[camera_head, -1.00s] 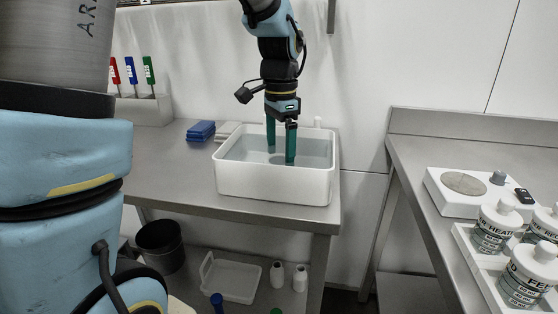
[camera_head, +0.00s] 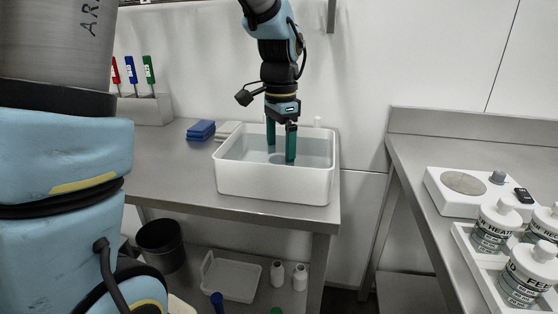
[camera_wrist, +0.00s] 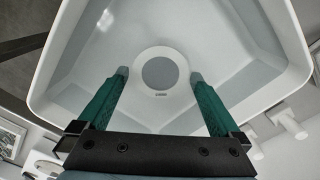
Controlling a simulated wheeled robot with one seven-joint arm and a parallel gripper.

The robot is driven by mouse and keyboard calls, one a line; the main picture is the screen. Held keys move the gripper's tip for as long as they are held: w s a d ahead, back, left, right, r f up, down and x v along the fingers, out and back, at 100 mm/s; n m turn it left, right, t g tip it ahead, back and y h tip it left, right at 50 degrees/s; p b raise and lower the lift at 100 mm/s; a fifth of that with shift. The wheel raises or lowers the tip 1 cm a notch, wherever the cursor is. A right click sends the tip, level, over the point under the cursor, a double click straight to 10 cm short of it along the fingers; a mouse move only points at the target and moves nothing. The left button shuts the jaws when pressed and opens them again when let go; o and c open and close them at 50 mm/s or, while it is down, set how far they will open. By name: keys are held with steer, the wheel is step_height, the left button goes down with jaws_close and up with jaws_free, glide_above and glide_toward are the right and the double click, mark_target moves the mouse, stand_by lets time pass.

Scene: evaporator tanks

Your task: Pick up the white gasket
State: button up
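A white ring, which looks like the white gasket (camera_wrist: 160,51), lies on the floor of a white tub (camera_wrist: 55,60) in the wrist view. A grey disc shows through its middle. My gripper (camera_wrist: 159,75) is open, with one green finger on each side of the ring and nothing between them. I cannot tell whether the fingertips touch the ring or how far above it they are. In the head view, my gripper (camera_head: 281,153) points down into the tub (camera_head: 275,185). The front wall and fingers hide most of the ring there.
The tub stands on a steel table (camera_head: 165,165). A blue stack (camera_head: 200,130) lies behind it to the left, near a rack with several coloured-handled tools (camera_head: 148,108). On the right bench are a hotplate-like device (camera_head: 465,190) and several bottles (camera_head: 494,228).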

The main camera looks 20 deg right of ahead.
steer(key=c, duration=1)
steer(key=shift+o, duration=0.2)
